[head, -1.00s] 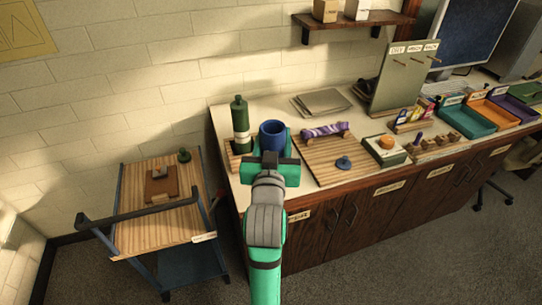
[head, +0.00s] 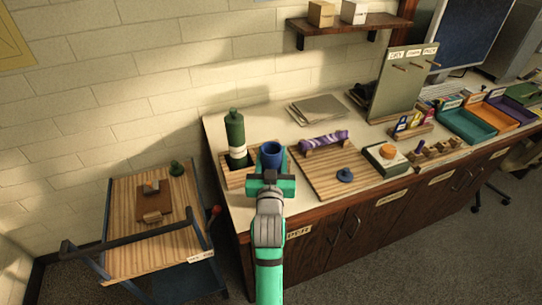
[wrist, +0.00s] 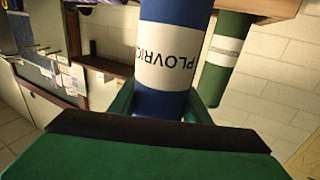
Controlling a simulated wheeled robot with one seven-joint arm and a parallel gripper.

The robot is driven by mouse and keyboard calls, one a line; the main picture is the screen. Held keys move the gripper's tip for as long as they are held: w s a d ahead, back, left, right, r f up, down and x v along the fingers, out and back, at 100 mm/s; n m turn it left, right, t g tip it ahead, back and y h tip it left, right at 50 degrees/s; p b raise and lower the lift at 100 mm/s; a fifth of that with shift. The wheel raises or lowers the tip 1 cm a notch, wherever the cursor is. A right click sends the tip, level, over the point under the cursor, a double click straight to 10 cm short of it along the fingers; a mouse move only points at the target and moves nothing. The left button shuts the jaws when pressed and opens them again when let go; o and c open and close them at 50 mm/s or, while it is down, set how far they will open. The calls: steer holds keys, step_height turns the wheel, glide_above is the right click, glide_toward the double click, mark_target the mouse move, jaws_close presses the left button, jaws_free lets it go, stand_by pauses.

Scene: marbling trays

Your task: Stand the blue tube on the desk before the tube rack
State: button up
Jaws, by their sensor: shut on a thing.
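The blue tube (head: 272,155) stands roughly upright in my gripper (head: 271,180), over the left end of the desk (head: 232,214). In the wrist view the tube (wrist: 172,100) is large and has a white label with black letters. My gripper is shut on it. I cannot tell whether its base touches the desk, because my gripper and arm hide it. A wooden rack (head: 232,178) lies behind and left of it, partly hidden. A green tube (head: 236,140) with a white label stands there and also shows in the wrist view (wrist: 226,60).
Right of my gripper is a wooden board (head: 345,190) with a purple roll (head: 325,141) and a blue knobbed piece (head: 345,175). Grey sheets (head: 318,109) lie behind. A wooden cart (head: 120,240) stands at the left. Trays (head: 467,124) are far right.

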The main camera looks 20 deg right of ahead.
steer(key=shift+s+f, duration=0.2)
steer(key=shift+f, duration=0.35)
steer(key=shift+a+f, duration=0.1)
steer(key=shift+f, duration=0.05)
steer(key=o, duration=1.4)
